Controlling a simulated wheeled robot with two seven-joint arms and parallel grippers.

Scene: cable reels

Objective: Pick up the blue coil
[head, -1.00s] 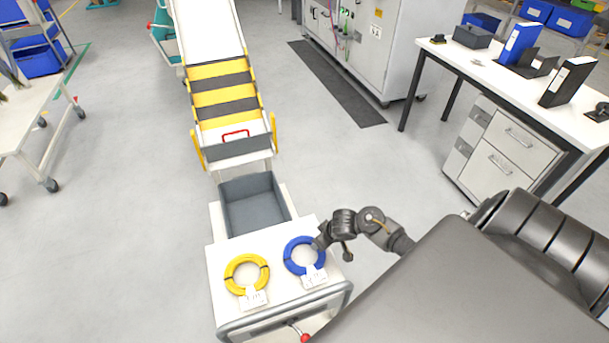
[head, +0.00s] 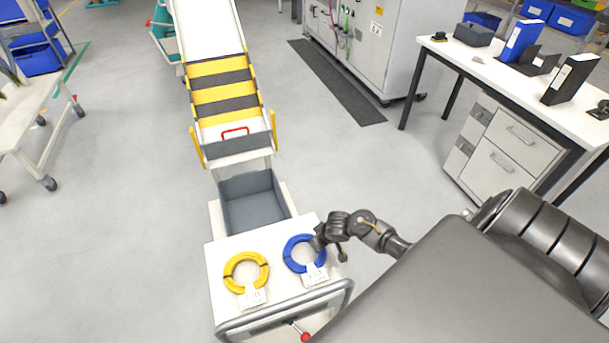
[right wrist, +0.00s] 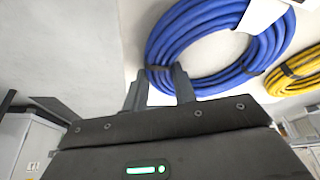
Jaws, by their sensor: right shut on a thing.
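The blue coil (head: 292,265) lies on the white top of a cart, with a white tag on its front side. It also shows large in the right wrist view (right wrist: 182,42). My right gripper (head: 319,243) is at the coil's right side in the head view. In the right wrist view its two fingers (right wrist: 160,82) reach the coil's near edge and are shut on the ring. The fingertips are partly hidden by the coil. My left gripper is not in view.
A yellow coil (head: 233,281) with a white tag lies left of the blue one on the cart top (head: 222,250). A grey bin (head: 250,206) stands just behind, below a yellow-and-black striped ramp (head: 222,90). A desk (head: 490,72) stands at right.

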